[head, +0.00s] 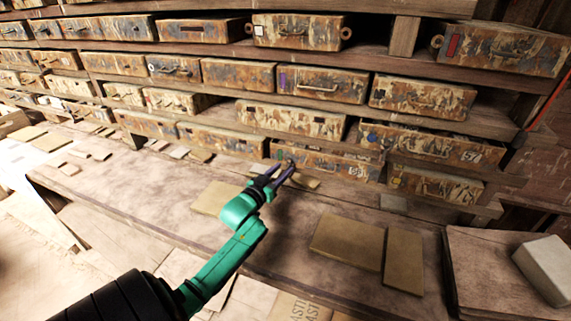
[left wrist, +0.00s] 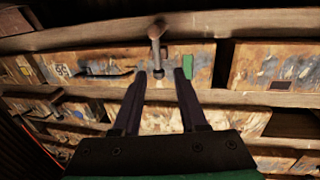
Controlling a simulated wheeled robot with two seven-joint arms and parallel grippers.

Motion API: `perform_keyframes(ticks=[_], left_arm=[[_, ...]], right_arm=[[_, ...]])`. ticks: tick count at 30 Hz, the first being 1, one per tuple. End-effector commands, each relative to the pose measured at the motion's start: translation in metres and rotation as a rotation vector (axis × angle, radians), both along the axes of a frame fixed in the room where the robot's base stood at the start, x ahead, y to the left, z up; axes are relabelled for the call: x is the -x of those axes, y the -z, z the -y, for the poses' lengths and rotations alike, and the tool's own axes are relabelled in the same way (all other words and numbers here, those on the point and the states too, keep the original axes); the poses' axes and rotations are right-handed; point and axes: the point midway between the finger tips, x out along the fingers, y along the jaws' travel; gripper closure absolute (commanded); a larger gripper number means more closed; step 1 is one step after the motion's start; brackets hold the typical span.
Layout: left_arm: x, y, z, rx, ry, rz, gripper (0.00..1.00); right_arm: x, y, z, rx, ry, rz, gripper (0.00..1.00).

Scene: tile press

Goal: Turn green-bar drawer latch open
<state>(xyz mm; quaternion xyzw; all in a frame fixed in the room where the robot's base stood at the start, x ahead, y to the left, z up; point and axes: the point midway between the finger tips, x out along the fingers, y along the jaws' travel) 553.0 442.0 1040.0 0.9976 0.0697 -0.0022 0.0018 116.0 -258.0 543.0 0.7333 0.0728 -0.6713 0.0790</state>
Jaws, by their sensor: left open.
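The green-bar drawer (head: 330,166) is a worn, rust-and-cream drawer low in the rack in the head view. It also shows in the left wrist view (left wrist: 205,55), with a green bar (left wrist: 190,67) on its face. The latch (left wrist: 156,42) is a metal lever with a round pivot, beside the green bar. My left gripper (head: 283,168) is open at the drawer's left part. In the left wrist view, its fingertips (left wrist: 160,74) lie either side of the lever's end; contact cannot be told. The latch is not clear in the head view. My right gripper is not in view.
Other worn drawers (head: 290,119) fill the shelves above and beside. Flat tan tiles (head: 347,240) lie on the bench (head: 130,190) below. A pale block (head: 546,268) stands at the right. A dark bar handle (left wrist: 105,75) is on the same drawer face.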

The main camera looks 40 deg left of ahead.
Motion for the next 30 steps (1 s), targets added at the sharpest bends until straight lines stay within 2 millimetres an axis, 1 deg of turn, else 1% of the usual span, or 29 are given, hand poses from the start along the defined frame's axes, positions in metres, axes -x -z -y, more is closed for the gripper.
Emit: perform_keyframes(ticks=[1,3,5,13,14,15,16,17,25,30], left_arm=[[-0.01,-0.002,-0.001,0.0,0.0,0.001,0.58],[-0.02,-0.001,-0.003,-0.001,0.0,0.001,0.58],[-0.025,-0.001,-0.003,-0.002,0.0,0.0,0.58],[-0.027,0.001,-0.004,-0.001,0.0,0.0,0.58],[-0.027,0.001,-0.004,-0.001,0.0,0.0,0.65],[-0.027,0.001,-0.004,-0.001,0.0,0.0,0.81],[-0.027,0.001,-0.004,-0.001,0.0,0.0,0.92],[-0.027,0.001,-0.004,-0.001,0.0,0.0,1.0],[-0.027,0.001,-0.004,0.007,0.0,0.002,1.0],[-0.026,0.001,-0.006,0.044,0.001,0.015,1.0]], right_arm=[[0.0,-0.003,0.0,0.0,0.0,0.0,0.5],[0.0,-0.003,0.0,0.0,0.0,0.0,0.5],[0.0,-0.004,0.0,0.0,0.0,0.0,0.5],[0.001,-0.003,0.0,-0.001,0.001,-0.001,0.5],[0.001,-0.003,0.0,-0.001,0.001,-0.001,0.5],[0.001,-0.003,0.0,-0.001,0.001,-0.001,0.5],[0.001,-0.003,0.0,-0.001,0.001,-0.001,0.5],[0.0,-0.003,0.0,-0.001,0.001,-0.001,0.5],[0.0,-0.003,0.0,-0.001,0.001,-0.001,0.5],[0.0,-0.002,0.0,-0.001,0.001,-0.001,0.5]])
